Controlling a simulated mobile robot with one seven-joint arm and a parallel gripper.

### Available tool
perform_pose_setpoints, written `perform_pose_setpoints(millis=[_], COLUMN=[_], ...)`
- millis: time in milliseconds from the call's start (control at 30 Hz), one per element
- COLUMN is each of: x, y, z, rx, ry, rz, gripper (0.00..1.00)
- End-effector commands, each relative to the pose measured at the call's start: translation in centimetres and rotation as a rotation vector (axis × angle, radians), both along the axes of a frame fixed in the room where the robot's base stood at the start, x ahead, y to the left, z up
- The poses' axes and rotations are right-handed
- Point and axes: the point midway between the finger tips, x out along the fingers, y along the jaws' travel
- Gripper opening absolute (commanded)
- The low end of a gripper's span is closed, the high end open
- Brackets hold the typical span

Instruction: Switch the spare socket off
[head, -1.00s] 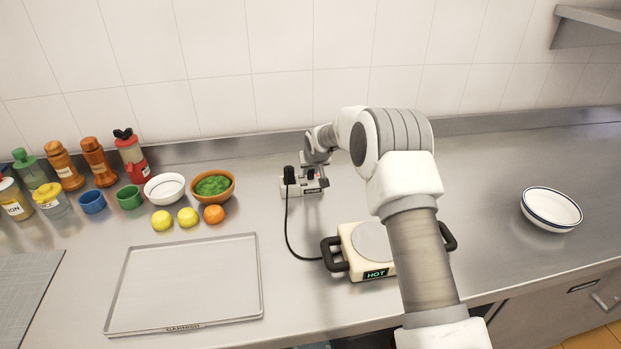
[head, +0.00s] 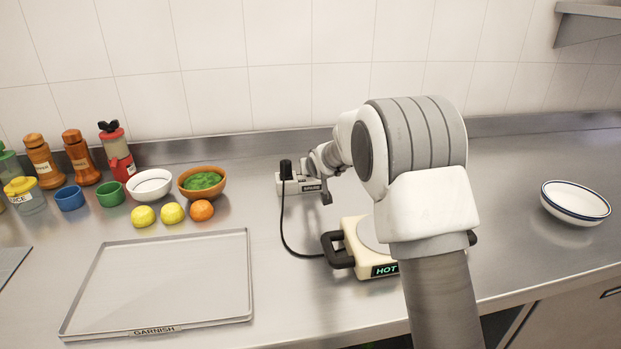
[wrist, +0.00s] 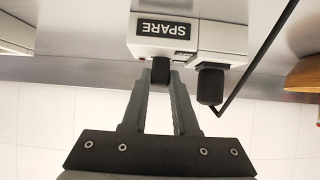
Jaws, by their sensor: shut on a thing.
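The socket strip (head: 291,188) lies on the steel counter near the back wall. Its end labelled SPARE (head: 311,187) also shows, upside down, in the wrist view (wrist: 165,28). A black plug (head: 286,170) with a cord stands in the neighbouring socket; it also shows in the wrist view (wrist: 210,84). My gripper (wrist: 160,76) is at the edge of the spare end, its fingers drawn together around a small dark piece. I cannot tell exactly what that piece is. In the head view my gripper (head: 326,194) is beside the strip's right end. The switch position is not readable.
A cream hot plate (head: 355,247) marked HOT stands in front, joined by the black cord (head: 284,230). The garnish tray (head: 165,329), fruit and bowls are to the left. A white bowl (head: 575,203) is at the right, with clear counter around it.

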Motion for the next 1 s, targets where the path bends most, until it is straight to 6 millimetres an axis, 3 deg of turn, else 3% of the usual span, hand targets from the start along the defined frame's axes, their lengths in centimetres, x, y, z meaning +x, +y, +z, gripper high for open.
perform_pose_setpoints(millis=[667, 700, 800, 833, 1000], x=[-0.09, -0.08, -0.08, -0.09, -0.08], y=[-0.03, -0.03, -0.03, -0.03, -0.03], z=[0.0, 0.0, 0.0, -0.01, -0.03], rx=[0.006, 0.006, 0.005, 0.005, 0.005], ry=[-0.027, -0.027, -0.026, -0.026, -0.026], rz=[0.0, 0.0, 0.0, 0.0, 0.0], gripper=[0.0, 0.35, 0.53, 0.57, 0.57])
